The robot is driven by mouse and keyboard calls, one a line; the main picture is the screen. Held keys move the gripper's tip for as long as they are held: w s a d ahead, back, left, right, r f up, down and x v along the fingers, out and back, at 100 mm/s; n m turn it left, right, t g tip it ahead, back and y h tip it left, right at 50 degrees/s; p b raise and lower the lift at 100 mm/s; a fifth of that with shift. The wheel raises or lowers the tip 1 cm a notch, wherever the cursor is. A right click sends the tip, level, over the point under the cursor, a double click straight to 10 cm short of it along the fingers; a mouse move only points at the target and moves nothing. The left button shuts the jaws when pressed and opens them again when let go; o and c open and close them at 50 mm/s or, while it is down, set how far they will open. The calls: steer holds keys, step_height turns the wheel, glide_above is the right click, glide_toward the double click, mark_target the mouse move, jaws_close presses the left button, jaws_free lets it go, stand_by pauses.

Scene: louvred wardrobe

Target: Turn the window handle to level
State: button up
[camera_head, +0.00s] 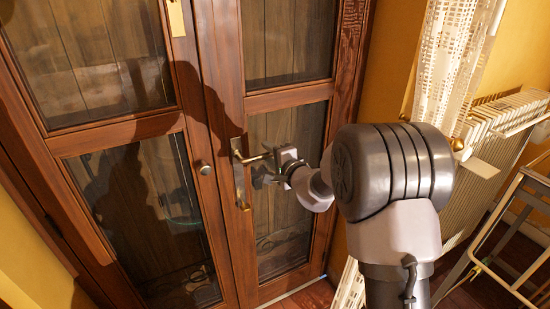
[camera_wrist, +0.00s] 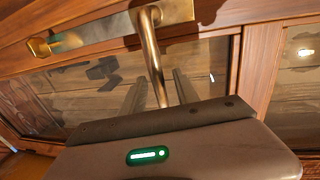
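The brass lever handle (camera_head: 254,158) sits on a long brass plate (camera_head: 239,185) on the right door's left frame. In the head view it points right, roughly crosswise to the plate. In the wrist view the lever (camera_wrist: 154,60) bends off the plate (camera_wrist: 100,35) and runs down between my gripper's fingers (camera_wrist: 160,92). The fingers stand apart on both sides of it, with a visible gap on each side. In the head view my gripper (camera_head: 270,170) is at the lever's free end. The lever's tip is hidden behind the gripper body in the wrist view.
A small brass knob (camera_head: 244,206) is at the plate's lower end. A round knob (camera_head: 204,168) is on the left door (camera_head: 125,132). Both glazed doors are shut. A white radiator (camera_head: 500,118), a lace curtain (camera_head: 455,60) and a metal rack (camera_head: 500,225) stand at right.

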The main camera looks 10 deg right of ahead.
steer(key=p+v, duration=0.2)
steer(key=v, duration=1.5)
steer(key=shift+p, duration=0.35)
steer(key=shift+r, duration=0.1)
steer(key=s+a+r+n+g+y, duration=0.3)
steer(key=s+a, duration=0.2)
steer(key=a, duration=0.1)
steer(key=s+a+r+n+g+y, duration=0.2)
steer(key=s+a+r+n+y, duration=0.1)
steer(key=s+a, duration=0.3)
steer(key=s+a+n+g, duration=0.2)
steer(key=s+a+g, duration=0.2)
steer(key=s, duration=0.4)
steer(key=s+d+f+n+h, duration=0.1)
steer(key=s+d+f+h, duration=0.1)
steer(key=s+d+h, duration=0.6)
steer(key=s+d, duration=0.2)
steer(key=shift+d+f+n+h, duration=0.3)
steer(key=shift+d+f+h, duration=0.05)
steer(key=shift+d+h, duration=0.05)
